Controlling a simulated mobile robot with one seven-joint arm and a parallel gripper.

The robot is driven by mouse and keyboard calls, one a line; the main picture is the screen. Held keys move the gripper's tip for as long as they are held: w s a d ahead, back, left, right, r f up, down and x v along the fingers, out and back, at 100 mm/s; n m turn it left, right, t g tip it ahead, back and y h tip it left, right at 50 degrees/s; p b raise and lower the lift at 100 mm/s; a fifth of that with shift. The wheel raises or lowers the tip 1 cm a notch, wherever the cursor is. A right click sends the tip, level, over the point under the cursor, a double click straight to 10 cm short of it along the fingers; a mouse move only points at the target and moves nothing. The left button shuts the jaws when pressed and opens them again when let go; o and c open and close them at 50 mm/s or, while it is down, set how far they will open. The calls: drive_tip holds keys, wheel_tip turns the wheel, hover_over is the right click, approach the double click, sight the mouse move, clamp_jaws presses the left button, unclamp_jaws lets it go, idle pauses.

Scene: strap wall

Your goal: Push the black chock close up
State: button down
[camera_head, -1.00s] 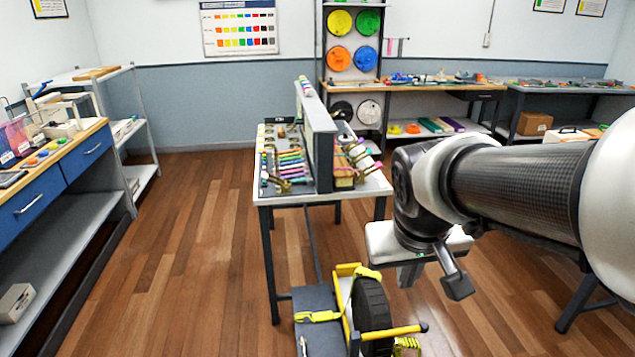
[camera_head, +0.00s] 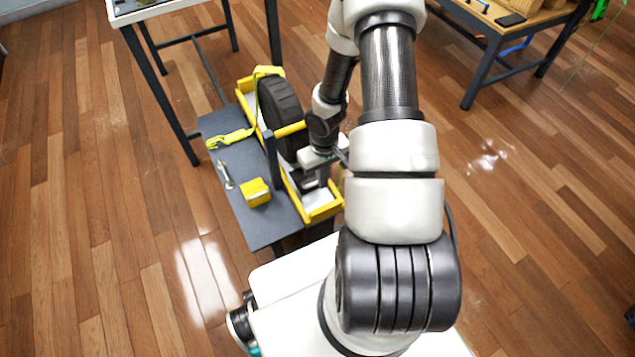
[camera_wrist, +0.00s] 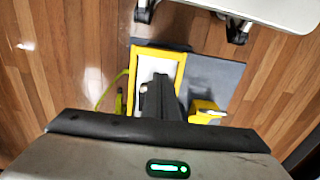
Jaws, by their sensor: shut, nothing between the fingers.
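The black chock (camera_head: 304,181) appears as a small dark shape in the yellow-edged tray (camera_head: 325,212), on the near side of the black wheel (camera_head: 279,105). My gripper (camera_head: 312,170) is shut and empty, low over the tray and close beside the chock. I cannot tell whether they touch or how wide the gap between chock and wheel is. In the wrist view the shut fingers (camera_wrist: 160,92) point down over the tray's pale floor. A small dark part beside them may be the chock, mostly hidden by the fingers. The wheel stands upright in the tray.
A yellow block (camera_head: 256,192) and a silver tool (camera_head: 225,175) lie on the grey platform (camera_head: 265,228) left of the tray. A yellow strap (camera_head: 235,138) lies near the wheel, and a yellow bar (camera_head: 290,130) crosses by it. A table (camera_head: 160,10) stands behind.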

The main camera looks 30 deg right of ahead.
wheel_tip(320, 180, down, 10)
drive_tip(key=b, duration=0.3)
drive_tip(key=shift+w+r, duration=0.15)
drive_tip(key=shift+w, duration=0.85)
drive_tip(key=shift+w+r, duration=0.15)
drive_tip(key=shift+w, duration=0.85)
drive_tip(key=w, duration=0.4)
drive_tip(key=shift+a, duration=0.15)
drive_tip(key=shift+s, duration=0.1)
